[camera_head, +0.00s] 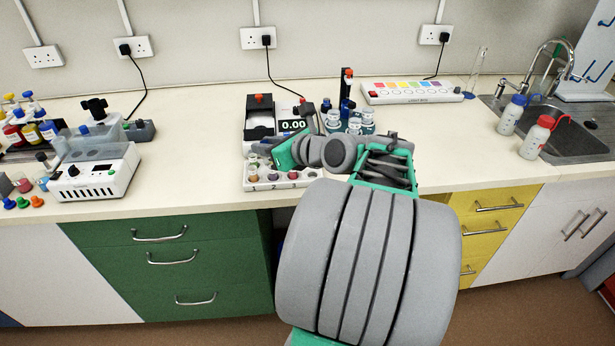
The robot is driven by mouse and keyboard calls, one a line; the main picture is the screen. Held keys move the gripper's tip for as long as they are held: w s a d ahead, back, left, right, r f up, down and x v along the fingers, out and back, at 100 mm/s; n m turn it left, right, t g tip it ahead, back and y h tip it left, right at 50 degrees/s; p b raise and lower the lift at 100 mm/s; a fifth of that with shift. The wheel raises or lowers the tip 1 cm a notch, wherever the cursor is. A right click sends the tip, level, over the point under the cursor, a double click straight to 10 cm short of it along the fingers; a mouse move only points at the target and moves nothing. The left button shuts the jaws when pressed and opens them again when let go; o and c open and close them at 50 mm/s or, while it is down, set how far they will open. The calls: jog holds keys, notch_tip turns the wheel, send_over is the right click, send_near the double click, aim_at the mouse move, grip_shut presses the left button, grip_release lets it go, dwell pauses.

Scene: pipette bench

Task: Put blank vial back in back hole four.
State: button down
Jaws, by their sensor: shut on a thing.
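The white vial rack (283,185) stands near the front edge of the bench. Numbers show along its front, and several vials with coloured tops sit in its front row. My gripper (257,158) is over the left back part of the rack, reaching in from the right. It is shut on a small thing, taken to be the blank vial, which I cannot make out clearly. My wrist and fingers hide much of the back row, so I cannot tell which back hole the gripper is over or how high it is.
A balance reading 0.00 (294,125) stands right behind the rack. A white centrifuge-like device (97,170) is at left. A sink (570,135) with wash bottles is at right. Bench between device and rack is clear.

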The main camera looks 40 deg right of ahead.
jog(key=s+d+r+m+h+b, duration=0.1)
jog(key=s+d+b, duration=0.1)
jog(key=s+d, duration=0.75)
jog(key=w+d+f, duration=0.2)
jog(key=w+f, duration=0.1)
jog(key=w, duration=0.1)
jog(key=w+d+f, duration=0.2)
jog(key=w+f, duration=0.1)
jog(key=w, duration=0.1)
jog(key=w+d+f+b, duration=0.1)
jog(key=w+d+f, duration=0.1)
jog(key=w+f, duration=0.1)
jog(key=shift+w+d+f, duration=0.25)
jog(key=shift+w+d, duration=0.1)
jog(key=shift+w, duration=0.35)
notch_tip(320, 180, down, 3)
jog(key=shift+w+d+f, duration=0.1)
jog(key=shift+f, duration=0.05)
jog(key=c, duration=1.5)
grip_release()
jog(key=v, duration=1.2)
